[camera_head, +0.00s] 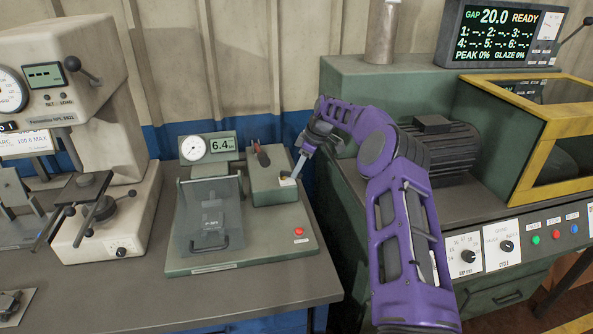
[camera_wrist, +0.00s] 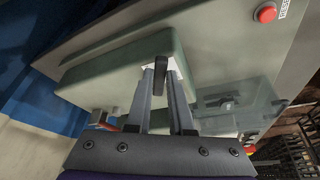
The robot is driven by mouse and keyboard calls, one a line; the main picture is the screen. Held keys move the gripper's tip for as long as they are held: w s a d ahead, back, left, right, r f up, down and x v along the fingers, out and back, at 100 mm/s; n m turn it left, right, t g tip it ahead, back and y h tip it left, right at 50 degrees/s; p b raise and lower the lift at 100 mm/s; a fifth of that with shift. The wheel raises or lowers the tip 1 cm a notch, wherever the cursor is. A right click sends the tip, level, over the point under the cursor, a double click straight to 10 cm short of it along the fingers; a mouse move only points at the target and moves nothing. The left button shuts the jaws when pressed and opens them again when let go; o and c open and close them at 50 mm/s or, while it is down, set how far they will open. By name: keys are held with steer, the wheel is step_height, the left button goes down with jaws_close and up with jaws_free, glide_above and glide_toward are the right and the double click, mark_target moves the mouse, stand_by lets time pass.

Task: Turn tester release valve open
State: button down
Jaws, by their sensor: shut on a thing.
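The green tester (camera_head: 245,258) stands on the bench with a round gauge, a display reading about 6.4 and a clear cover (camera_head: 208,215). A raised green box (camera_head: 272,193) sits at its right rear. My gripper (camera_head: 294,174) comes from the right and reaches down to the right edge of the box top. In the wrist view, a dark valve handle (camera_wrist: 161,73) stands between my fingertips (camera_wrist: 160,80) over a white label on the box. The jaws are shut on it. In the head view my gripper largely hides the handle.
A red-tipped lever (camera_head: 262,156) rises from the box, left of my gripper. A red button (camera_head: 299,231) is at the tester's front right. A hardness tester (camera_head: 105,190) stands left. A green machine (camera_head: 375,90) with a motor stands right.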

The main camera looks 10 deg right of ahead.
steer(key=shift+w+n, duration=0.25)
steer(key=shift+n, duration=0.25)
steer(key=shift+d, duration=0.1)
steer(key=c, duration=0.8)
jaws_free()
steer(key=shift+g, duration=0.3)
steer(key=shift+r, duration=0.1)
